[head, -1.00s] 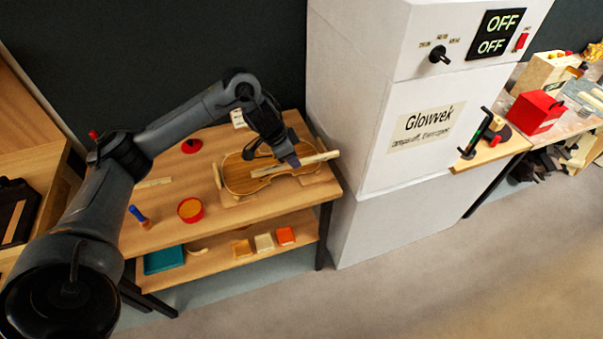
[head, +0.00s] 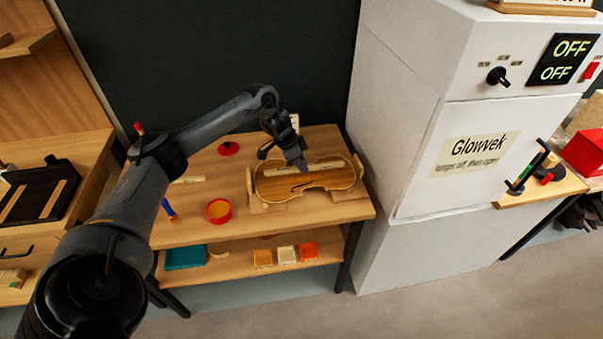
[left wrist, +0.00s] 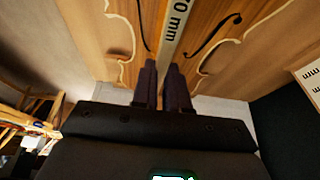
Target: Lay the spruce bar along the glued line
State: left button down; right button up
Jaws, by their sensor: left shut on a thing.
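The violin plate (head: 322,184), striped wood with dark f-holes, lies on the bench with its long side running left to right. My left gripper (head: 301,165) is above its middle, with the arm coming in from the left. It is shut on the pale spruce bar (head: 279,172), which runs lengthwise over the plate. In the left wrist view the bar (left wrist: 174,28), printed with "0 mm", runs out from between the two dark fingers (left wrist: 164,88), between the f-holes of the plate (left wrist: 105,35). I cannot tell whether the bar touches the plate. No glued line can be made out. My right gripper is out of view.
A red pot (head: 218,211), a blue-handled tool (head: 168,209) and a red round thing (head: 228,148) stand on the bench (head: 190,235). Wooden blocks (head: 350,193) flank the plate. A white cabinet (head: 400,130) stands close on the right. The lower shelf holds several coloured blocks (head: 285,254).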

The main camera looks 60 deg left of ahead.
pick_arm(q)
notch_tip(320, 180, down, 4)
jog(key=shift+r+b, duration=0.1)
jog(key=shift+b, duration=0.4)
jog(key=shift+f, duration=0.2)
jog(key=c, duration=1.1)
grip_release()
jog(key=shift+c, duration=0.2)
